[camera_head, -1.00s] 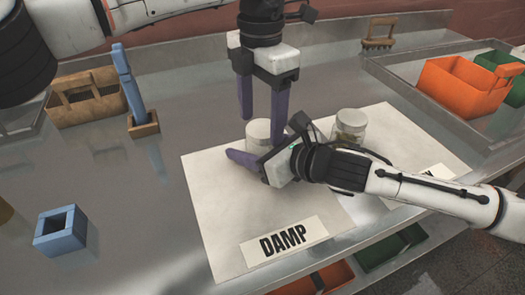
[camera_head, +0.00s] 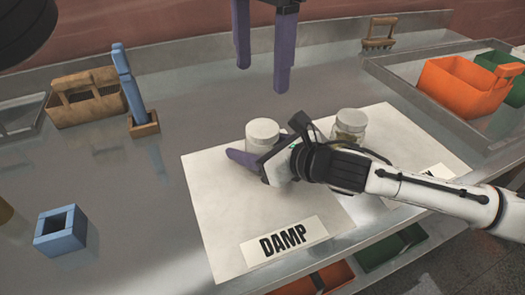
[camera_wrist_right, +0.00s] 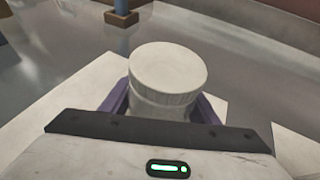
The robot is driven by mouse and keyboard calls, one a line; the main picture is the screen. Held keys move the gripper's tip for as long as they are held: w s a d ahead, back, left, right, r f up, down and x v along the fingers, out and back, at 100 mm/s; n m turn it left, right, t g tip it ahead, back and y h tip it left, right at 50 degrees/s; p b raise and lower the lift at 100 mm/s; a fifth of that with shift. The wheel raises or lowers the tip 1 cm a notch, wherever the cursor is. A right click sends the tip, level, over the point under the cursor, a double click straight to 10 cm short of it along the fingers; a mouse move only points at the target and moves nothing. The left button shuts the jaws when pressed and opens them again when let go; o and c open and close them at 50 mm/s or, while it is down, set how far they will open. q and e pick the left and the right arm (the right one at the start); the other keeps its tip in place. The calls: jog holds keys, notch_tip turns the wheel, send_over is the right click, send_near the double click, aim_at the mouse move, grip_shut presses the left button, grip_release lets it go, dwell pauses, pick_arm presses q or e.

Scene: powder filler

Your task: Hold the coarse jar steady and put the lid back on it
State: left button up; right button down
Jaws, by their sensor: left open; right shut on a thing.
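A squat jar stands upright on the white sheet marked DAMP, with its pale lid (camera_head: 263,129) seated on top. In the right wrist view the lid (camera_wrist_right: 168,70) looks level, and its round edge sits above the jar's body (camera_wrist_right: 162,110). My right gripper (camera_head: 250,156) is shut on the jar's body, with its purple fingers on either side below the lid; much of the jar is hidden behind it. My left gripper (camera_head: 263,79) is open and empty, high above and behind the jar, its two purple fingers pointing down and apart from the lid.
A second jar (camera_head: 350,127) with a pale lid stands to the right, partly behind my right wrist. A wooden caddy (camera_head: 85,98), a blue tool in a wooden holder (camera_head: 143,129) and a blue square block (camera_head: 61,232) lie left. Orange bin (camera_head: 455,90) sits in the right tray.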

aim_at(263, 148)
dwell(0.4)
jog(key=c, duration=0.6)
grip_release()
jog(key=v, duration=1)
jog(key=shift+s+r, duration=0.1)
